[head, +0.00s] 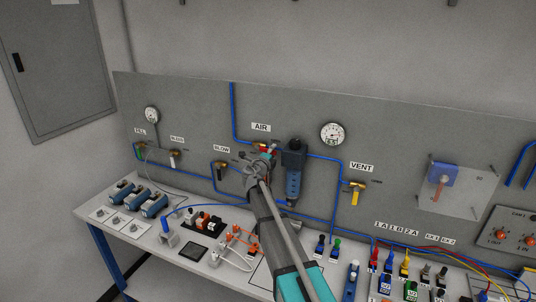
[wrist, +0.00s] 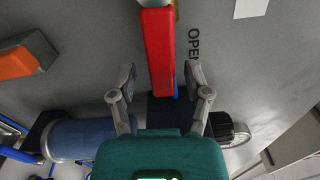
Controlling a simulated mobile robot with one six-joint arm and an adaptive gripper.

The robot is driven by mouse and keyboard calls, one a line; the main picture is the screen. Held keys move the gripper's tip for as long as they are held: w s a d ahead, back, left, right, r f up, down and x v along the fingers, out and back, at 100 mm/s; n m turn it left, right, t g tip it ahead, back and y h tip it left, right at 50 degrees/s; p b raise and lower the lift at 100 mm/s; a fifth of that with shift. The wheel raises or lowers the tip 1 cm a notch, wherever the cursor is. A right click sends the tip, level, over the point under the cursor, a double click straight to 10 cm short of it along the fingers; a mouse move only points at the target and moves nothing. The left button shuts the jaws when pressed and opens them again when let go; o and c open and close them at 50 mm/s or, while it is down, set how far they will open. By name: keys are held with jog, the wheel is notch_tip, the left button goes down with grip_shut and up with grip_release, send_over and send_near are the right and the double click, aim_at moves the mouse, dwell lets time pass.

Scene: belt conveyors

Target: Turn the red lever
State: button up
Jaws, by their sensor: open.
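The red lever (wrist: 158,50) is a long, straight red bar in the wrist view, running from the top edge down to between my fingers. Its lower end lies between the two fingertips, with a gap visible on each side. My gripper (wrist: 160,82) is open, and neither finger appears to touch the lever. In the head view my gripper (head: 258,168) is at the panel just under the AIR label (head: 261,127). It hides most of the lever there; only a small bit of red shows. The word OPEN is printed on the panel to the right of the lever.
A blue filter unit (head: 293,172) stands close to the right of my gripper. Blue pipes (head: 233,110) run along the panel. The BLOW valve (head: 220,164) is to the left and the yellow VENT valve (head: 356,190) to the right. A bench with several connectors lies below.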

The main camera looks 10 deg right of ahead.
jog(key=v, duration=1.2)
jog(key=c, duration=0.4)
jog(key=shift+f+m+b, duration=0.4)
jog(key=shift+m+b, duration=0.1)
jog(key=shift+b, duration=0.05)
grip_shut()
notch_tip(320, 180, down, 8)
jog(key=w+m+t+h+b, duration=0.1)
jog(key=m+t+h+b, duration=0.1)
jog(key=m+b, duration=1)
jog(key=m, duration=0.5)
jog(key=shift+a, duration=0.35)
jog(key=shift+w+f, duration=0.1)
